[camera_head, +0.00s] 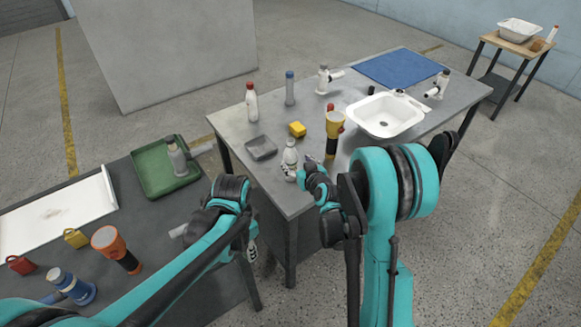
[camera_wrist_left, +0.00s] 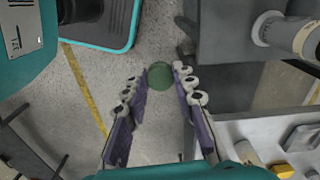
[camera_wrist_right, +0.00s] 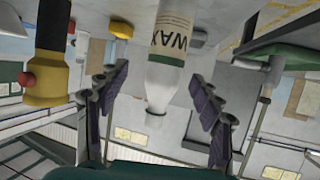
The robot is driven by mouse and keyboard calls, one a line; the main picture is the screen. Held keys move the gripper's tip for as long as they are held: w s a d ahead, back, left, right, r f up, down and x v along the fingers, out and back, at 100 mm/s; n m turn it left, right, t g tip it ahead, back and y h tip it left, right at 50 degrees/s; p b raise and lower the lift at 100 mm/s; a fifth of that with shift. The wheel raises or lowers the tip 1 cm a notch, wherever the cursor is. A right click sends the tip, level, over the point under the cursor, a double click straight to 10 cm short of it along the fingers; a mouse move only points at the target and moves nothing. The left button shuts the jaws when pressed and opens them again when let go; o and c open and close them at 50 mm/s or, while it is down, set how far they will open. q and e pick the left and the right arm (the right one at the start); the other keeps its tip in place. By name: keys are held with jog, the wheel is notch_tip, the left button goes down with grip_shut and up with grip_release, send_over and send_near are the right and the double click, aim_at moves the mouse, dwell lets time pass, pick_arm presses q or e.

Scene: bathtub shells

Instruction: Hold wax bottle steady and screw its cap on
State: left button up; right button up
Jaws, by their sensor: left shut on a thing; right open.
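The wax bottle (camera_head: 290,156) is clear and pale and stands uncapped near the front edge of the grey sink table. In the right wrist view its WAX label (camera_wrist_right: 171,32) and bare neck (camera_wrist_right: 157,107) show, upside down in the picture. My right gripper (camera_wrist_right: 160,80) is open, with a finger on each side of the bottle; I cannot tell whether either touches it. My left gripper (camera_wrist_left: 160,80) is shut on a round green cap (camera_wrist_left: 160,76). It is low in the gap between the two tables, apart from the bottle; its fingers are partly hidden in the head view (camera_head: 251,238).
Close to the bottle stand a yellow-black flashlight (camera_head: 333,132), a grey tray (camera_head: 261,147) and a yellow block (camera_head: 298,129). A white sink (camera_head: 384,117) lies behind. The left table carries a green tray (camera_head: 150,165), an orange flashlight (camera_head: 110,243) and a blue-white container (camera_head: 72,287).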

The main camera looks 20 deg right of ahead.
aim_at(293, 161)
pick_arm(q)
jog(key=shift+f+b, duration=0.8)
jog(key=shift+f, duration=0.15)
pick_arm(e)
jog(key=x, duration=0.5)
jog(key=shift+a+f, duration=0.15)
jog(key=shift+a, duration=0.2)
pick_arm(q)
jog(key=shift+r, duration=0.1)
pick_arm(e)
jog(key=shift+s, duration=0.1)
jog(key=c, duration=1.4)
